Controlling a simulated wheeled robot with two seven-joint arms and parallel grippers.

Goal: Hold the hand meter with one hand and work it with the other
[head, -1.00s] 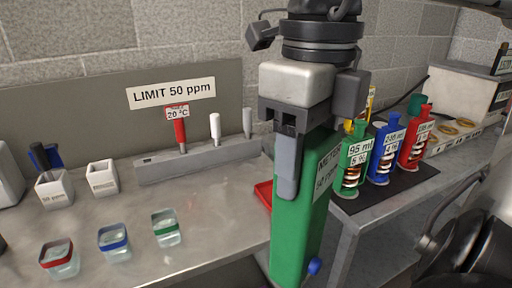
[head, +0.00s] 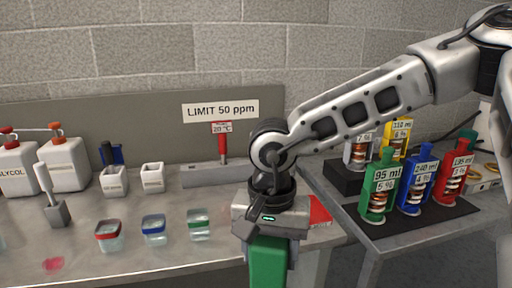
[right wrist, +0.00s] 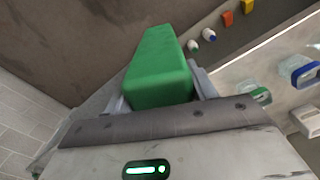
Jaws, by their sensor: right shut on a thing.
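The green hand meter (head: 268,265) hangs below my right gripper (head: 268,238), which is shut on it near the front bottom of the head view. Its lower part is cut off by the frame edge, and its label and blue knob do not show now. In the right wrist view the meter (right wrist: 160,75) lies between the two fingers of that gripper (right wrist: 160,100) and points away from the camera. My left gripper is in neither current view.
Glass cups with red (head: 109,236), blue (head: 154,230) and green (head: 199,224) rims stand on the steel bench. Behind them are white holders (head: 113,181) and a rack (head: 205,176) with a red thermometer (head: 222,145).

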